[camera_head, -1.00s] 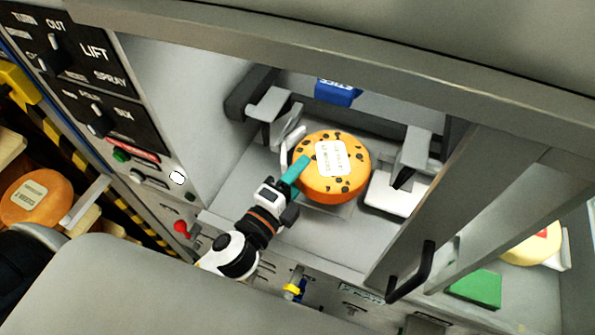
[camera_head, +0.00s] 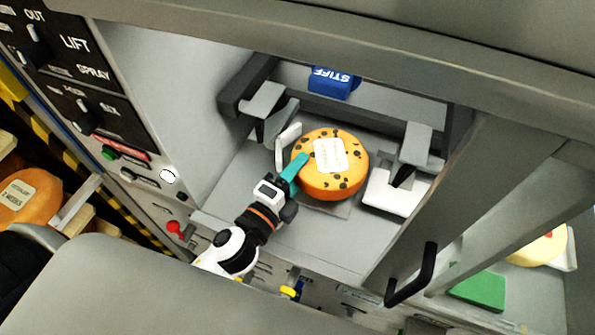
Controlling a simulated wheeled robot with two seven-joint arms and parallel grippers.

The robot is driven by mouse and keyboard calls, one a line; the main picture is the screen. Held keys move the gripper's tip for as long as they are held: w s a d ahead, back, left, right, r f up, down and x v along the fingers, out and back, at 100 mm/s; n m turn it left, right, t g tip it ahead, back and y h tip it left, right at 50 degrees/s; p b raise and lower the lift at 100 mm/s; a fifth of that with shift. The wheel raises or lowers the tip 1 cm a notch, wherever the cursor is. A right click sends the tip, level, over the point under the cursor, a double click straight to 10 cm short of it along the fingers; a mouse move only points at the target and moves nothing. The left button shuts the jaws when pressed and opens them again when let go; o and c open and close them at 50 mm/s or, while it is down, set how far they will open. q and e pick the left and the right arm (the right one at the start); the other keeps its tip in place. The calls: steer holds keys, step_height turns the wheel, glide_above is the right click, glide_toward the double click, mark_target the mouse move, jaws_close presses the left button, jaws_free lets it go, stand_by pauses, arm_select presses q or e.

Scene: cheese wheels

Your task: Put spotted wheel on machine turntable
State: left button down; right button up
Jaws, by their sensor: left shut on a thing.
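The spotted wheel (camera_head: 338,186) is orange with dark spots and a white label on top. It is inside the machine bay, over a grey plate (camera_head: 328,208) that is mostly hidden under it. I cannot tell whether it touches the plate. My left gripper (camera_head: 291,163) reaches in from the lower left. It is shut on the wheel's left edge, with one teal finger on the near side and a pale finger beyond. My right gripper is not in view.
Grey clamp brackets stand left (camera_head: 265,110) and right (camera_head: 415,150) of the wheel. A white pad (camera_head: 398,192) lies to its right. A blue block marked STIFF (camera_head: 334,82) is behind. An open door with a black handle (camera_head: 412,280) bounds the right.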

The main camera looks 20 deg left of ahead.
arm_select(q)
steer(key=shift+s+r, duration=0.1)
steer(key=shift+r, duration=0.15)
steer(key=shift+d, duration=0.1)
steer(key=shift+f, duration=0.3)
steer(key=c, duration=0.7)
jaws_free()
steer(key=shift+o, duration=0.7)
steer(key=shift+s, duration=0.1)
steer(key=shift+f, duration=0.3)
steer(key=b+v, duration=0.5)
steer(key=v, duration=0.5)
steer(key=shift+s, duration=0.1)
steer(key=shift+r+b+v, duration=0.2)
steer(key=shift+b+v, duration=0.1)
steer(key=shift+v, duration=0.65)
